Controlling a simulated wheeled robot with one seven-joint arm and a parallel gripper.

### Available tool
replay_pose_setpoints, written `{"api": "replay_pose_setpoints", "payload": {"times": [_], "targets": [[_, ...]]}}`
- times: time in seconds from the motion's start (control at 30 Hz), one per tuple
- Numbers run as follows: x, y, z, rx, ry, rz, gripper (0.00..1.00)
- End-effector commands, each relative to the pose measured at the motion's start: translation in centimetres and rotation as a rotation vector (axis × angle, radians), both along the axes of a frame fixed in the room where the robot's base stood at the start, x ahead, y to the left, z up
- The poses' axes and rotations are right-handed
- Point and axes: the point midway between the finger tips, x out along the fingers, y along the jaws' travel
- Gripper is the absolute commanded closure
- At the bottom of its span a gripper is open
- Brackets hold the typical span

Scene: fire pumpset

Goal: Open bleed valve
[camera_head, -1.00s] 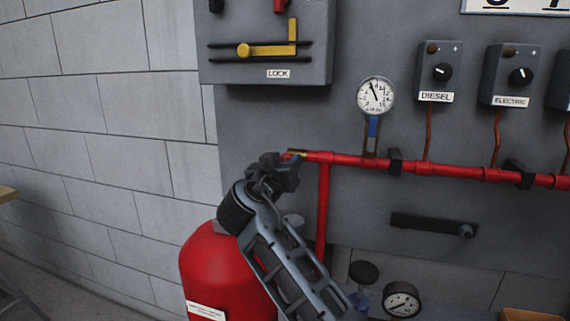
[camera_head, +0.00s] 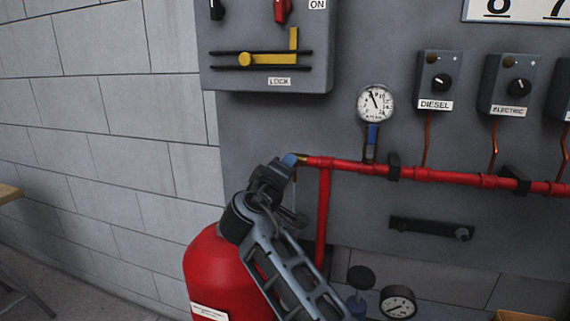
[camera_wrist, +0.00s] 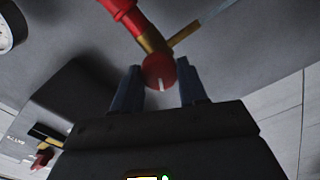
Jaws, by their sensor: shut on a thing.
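The bleed valve shows in the wrist view as a round red knob (camera_wrist: 158,76) with a white mark, on a brass fitting (camera_wrist: 152,42) at the end of the red pipe. My gripper (camera_wrist: 159,66) is shut on the red knob, with one dark finger on each side of it. In the head view my gripper (camera_head: 284,163) is at the left end of the red pipe (camera_head: 345,165), with a blue-grey fingertip visible. The knob itself is hidden there behind the gripper. A thin brass-coloured bar (camera_wrist: 202,33) sticks out from the fitting.
A pressure gauge (camera_head: 375,103) stands above the pipe. Diesel (camera_head: 440,82) and electric (camera_head: 507,85) switch boxes are to the right. A grey box with a yellow latch (camera_head: 270,59) hangs above. A red tank (camera_head: 212,262) stands below, behind my arm.

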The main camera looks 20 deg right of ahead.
Motion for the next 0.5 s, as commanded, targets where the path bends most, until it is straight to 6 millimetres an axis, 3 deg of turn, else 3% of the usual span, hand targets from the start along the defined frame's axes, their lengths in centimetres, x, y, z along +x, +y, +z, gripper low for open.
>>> {"api": "replay_pose_setpoints", "payload": {"times": [0.5], "targets": [[0.05, 0.22, 0.18, -0.399, 0.29, 0.005, 0.88]]}}
